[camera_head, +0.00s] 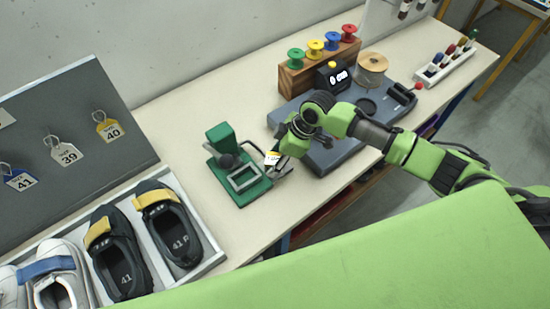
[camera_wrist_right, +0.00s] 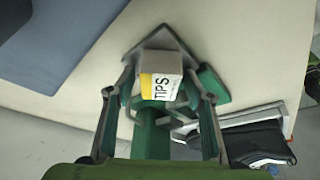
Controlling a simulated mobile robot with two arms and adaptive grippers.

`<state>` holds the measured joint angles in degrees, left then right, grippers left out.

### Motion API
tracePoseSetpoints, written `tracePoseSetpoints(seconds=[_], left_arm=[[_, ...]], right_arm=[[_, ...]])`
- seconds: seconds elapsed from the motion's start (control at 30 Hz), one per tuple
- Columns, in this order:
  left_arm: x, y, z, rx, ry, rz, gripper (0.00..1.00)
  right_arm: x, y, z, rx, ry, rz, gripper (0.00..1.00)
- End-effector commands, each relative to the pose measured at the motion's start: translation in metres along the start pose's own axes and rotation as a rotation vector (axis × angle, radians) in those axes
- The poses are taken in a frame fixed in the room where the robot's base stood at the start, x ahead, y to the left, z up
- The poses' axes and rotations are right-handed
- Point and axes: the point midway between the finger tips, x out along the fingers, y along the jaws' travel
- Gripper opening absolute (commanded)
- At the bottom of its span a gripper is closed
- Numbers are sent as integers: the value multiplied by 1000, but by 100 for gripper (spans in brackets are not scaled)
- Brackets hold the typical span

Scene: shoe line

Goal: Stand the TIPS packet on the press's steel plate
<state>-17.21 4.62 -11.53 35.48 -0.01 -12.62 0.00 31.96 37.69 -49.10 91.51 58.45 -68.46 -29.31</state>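The TIPS packet (camera_head: 271,158) is small, white and yellow. In the right wrist view the packet (camera_wrist_right: 161,86) sits between the fingers of my right gripper (camera_wrist_right: 160,78), its TIPS label facing the camera. My right gripper (camera_head: 279,166) appears shut on it, beside the press. The green press (camera_head: 221,141) stands on the bench, its steel plate (camera_head: 244,178) framed in the base. In the head view the packet is just right of the plate; its height above the bench is hard to tell. My left gripper is out of view.
A blue-grey machine (camera_head: 326,158) lies behind and right of the press, under my right arm. A wooden spool rack (camera_head: 295,82) stands at the back. A shoe tray (camera_head: 212,262) is at the front left. Bare bench (camera_head: 180,125) lies left of the press.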

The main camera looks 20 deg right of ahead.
Motion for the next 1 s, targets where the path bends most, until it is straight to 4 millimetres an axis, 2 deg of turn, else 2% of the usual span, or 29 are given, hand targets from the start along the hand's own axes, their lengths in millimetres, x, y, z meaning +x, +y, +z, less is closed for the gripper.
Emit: tracePoseSetpoints(seconds=[0.27, 0.37, 0.7, 0.83, 1.0], left_arm=[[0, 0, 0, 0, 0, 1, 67], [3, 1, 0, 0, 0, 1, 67], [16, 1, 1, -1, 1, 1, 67], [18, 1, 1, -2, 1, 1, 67], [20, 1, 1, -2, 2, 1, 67]], right_arm=[[-6, 1, -1, 0, 0, 2, 48], [-19, 2, -1, 0, 1, 4, 48], [-90, 1, 0, -1, 1, 3, 48], [-109, 2, -1, 0, 2, 3, 48], [-121, 0, -1, 1, 1, 0, 48]])
